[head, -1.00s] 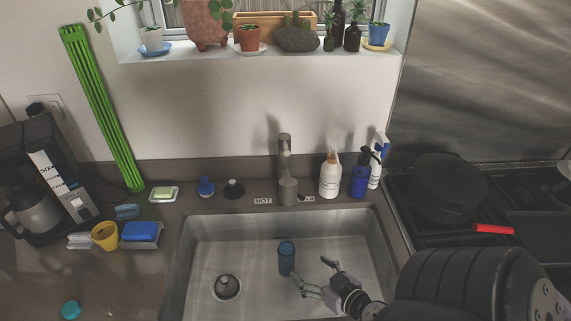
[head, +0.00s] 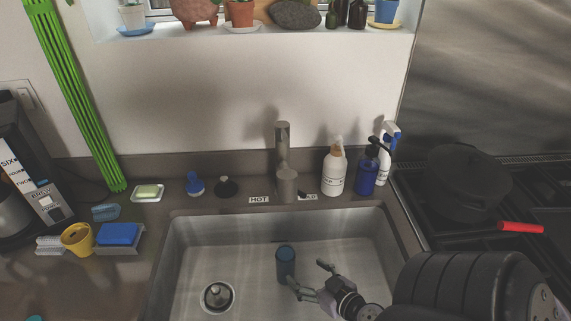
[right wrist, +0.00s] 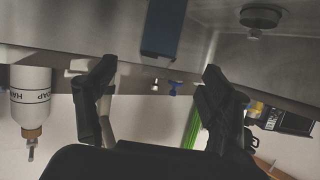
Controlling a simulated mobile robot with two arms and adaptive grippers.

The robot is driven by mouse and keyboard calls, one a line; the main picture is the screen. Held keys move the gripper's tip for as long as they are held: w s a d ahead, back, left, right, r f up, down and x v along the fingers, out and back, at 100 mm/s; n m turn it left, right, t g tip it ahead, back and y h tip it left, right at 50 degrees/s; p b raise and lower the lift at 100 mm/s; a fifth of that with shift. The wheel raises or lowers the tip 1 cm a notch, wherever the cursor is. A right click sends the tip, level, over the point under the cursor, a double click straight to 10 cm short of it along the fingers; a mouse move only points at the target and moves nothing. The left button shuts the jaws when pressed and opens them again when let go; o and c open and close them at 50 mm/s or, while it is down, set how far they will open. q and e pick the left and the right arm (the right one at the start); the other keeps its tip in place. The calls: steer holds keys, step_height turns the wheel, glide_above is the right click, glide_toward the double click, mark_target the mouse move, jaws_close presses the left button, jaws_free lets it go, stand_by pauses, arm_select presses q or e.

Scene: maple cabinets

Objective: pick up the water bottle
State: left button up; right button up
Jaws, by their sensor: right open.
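The water bottle (head: 285,262) is a dark blue cylinder standing in the metal sink, right of the drain. My right gripper (head: 307,274) is in the sink, just right of the bottle, with its fingers spread and nothing between them. One fingertip is at the bottle's lower right edge in the head view; I cannot tell if it touches. In the right wrist view the blue bottle (right wrist: 162,28) appears beyond the open fingers (right wrist: 158,85). My left gripper is not in view.
The sink (head: 190,250) has raised walls around the bottle, a drain (head: 217,297) at left and a faucet (head: 284,165) behind. A soap bottle (head: 334,170) and spray bottles stand behind the sink.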

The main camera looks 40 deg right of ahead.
mark_target(285, 256)
steer(key=x, duration=1.1)
steer(key=shift+w+r, duration=0.15)
steer(key=shift+c, duration=0.6)
steer(key=shift+d, duration=0.1)
jaws_close()
steer(key=shift+r, duration=0.1)
